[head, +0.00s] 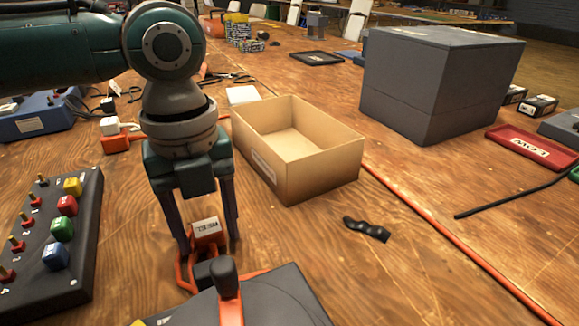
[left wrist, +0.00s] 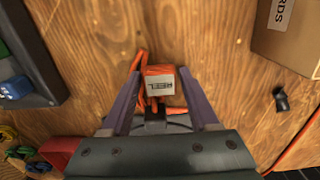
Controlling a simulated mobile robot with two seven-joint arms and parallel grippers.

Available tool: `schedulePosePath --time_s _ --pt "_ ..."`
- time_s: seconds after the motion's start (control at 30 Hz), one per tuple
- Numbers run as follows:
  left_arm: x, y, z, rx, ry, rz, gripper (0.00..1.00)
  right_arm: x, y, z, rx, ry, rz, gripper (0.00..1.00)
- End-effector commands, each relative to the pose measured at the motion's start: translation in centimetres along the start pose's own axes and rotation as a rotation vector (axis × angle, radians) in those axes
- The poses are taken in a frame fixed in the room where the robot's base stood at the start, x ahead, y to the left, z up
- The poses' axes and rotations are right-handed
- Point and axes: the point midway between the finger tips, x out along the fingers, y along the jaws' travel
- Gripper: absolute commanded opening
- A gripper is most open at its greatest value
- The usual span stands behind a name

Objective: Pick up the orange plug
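The orange plug (head: 207,231), with a white label, lies by its orange cord near the reel at the bottom of the head view. It also shows in the left wrist view (left wrist: 161,83), its label reading REEL. My left gripper (head: 208,246) points down over it with one finger on each side. In the left wrist view the gripper (left wrist: 160,73) is open, with narrow gaps between the fingers and the plug. My right gripper is in neither view.
An open cardboard box (head: 318,178) stands just beyond the gripper to the right. A black panel with coloured plugs (head: 45,240) lies at left. The dark reel (head: 265,305) with an orange handle is in front. A large grey box (head: 435,85) stands at back right.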

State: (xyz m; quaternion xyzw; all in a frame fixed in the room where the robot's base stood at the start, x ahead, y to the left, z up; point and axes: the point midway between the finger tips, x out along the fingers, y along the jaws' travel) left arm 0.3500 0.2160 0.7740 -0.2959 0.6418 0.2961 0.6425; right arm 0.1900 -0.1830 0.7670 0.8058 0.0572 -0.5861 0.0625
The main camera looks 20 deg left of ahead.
Motion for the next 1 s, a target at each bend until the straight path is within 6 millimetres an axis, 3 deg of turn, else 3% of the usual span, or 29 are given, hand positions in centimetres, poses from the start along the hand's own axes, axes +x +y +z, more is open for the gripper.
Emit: schedulePosePath --time_s 0.07,0.5,1.0 --pt "-0.01 0.00 0.00 0.000 0.000 0.000 0.51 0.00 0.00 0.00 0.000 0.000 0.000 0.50" --pt "-0.02 0.00 0.01 0.000 0.000 0.000 0.01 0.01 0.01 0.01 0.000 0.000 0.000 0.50" --pt "-0.72 -0.03 0.04 -0.001 0.000 -0.001 0.00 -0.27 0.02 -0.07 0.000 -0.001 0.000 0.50"
